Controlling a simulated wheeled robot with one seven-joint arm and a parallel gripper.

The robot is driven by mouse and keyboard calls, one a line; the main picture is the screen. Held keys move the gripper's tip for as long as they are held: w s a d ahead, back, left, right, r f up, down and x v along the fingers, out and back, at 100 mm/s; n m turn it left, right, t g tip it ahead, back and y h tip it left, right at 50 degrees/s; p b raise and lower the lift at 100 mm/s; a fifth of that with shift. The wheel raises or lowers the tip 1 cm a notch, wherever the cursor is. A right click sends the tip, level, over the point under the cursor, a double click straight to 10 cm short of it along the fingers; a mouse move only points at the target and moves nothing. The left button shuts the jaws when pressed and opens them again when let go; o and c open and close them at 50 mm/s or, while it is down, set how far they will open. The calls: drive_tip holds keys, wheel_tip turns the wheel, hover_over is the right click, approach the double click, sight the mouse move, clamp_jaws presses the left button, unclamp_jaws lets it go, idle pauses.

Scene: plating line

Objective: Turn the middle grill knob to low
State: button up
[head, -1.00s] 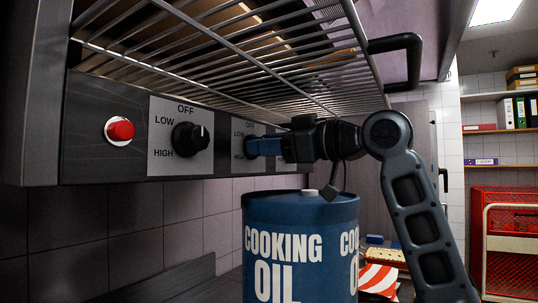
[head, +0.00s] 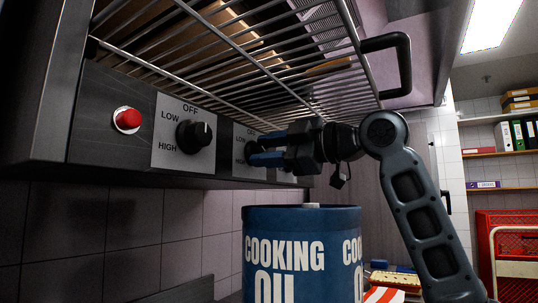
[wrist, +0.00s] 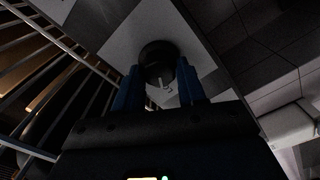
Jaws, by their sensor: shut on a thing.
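The middle grill knob (head: 250,152) is a black round dial on a pale plate, partly behind my fingers in the head view. The wrist view shows this knob (wrist: 158,57) between my two blue fingers, with a small pale mark near its lower side. My gripper (head: 262,150) is shut on the knob, coming from the right. Its fingers (wrist: 160,85) reach along both sides of the knob in the wrist view. The knob's plate is partly hidden, so I cannot tell which label its pointer faces.
A left knob (head: 195,134) has a plate marked OFF, LOW and HIGH. A red button (head: 128,119) is further left. The wire grill rack (head: 240,55) overhangs just above my gripper. A blue cooking oil drum (head: 302,245) stands below my gripper.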

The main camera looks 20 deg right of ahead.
drive_tip(key=shift+w+a+r, duration=0.1)
drive_tip(key=shift+r, duration=0.05)
idle(0.3)
drive_tip(key=o, duration=0.8)
drive_tip(key=shift+o, duration=1.1)
drive_tip(key=shift+w+a+f, duration=0.1)
drive_tip(key=shift+w+f, duration=0.05)
drive_tip(key=shift+f, duration=0.05)
drive_tip(key=b+v, duration=0.1)
drive_tip(key=v, duration=0.7)
